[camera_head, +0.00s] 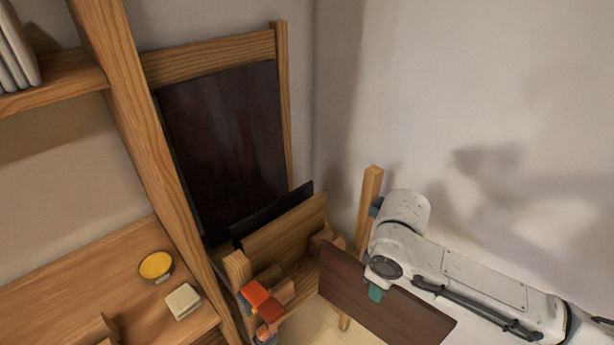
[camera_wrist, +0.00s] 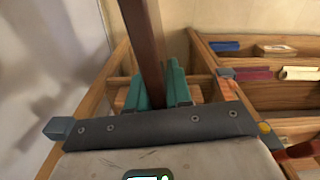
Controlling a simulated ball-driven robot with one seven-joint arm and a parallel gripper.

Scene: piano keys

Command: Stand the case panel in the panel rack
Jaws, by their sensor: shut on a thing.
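A reddish-brown case panel (camera_head: 385,308) hangs tilted at the lower middle of the head view, in front of the rack. My gripper (camera_head: 375,291) is shut on its upper edge. In the wrist view the teal fingers of my gripper (camera_wrist: 160,85) clasp the panel (camera_wrist: 143,35), which runs away from the camera. The wooden panel rack (camera_head: 237,270) stands left of the held panel. A dark panel (camera_head: 270,212) and a light wooden panel (camera_head: 285,232) stand in it.
A tall dark panel (camera_head: 225,140) stands in a wooden frame behind the rack. A red-orange object (camera_head: 262,302) is at the rack's front left. A bench at left holds a yellow-filled bowl (camera_head: 156,267) and a pale block (camera_head: 183,301). A white wall is close at right.

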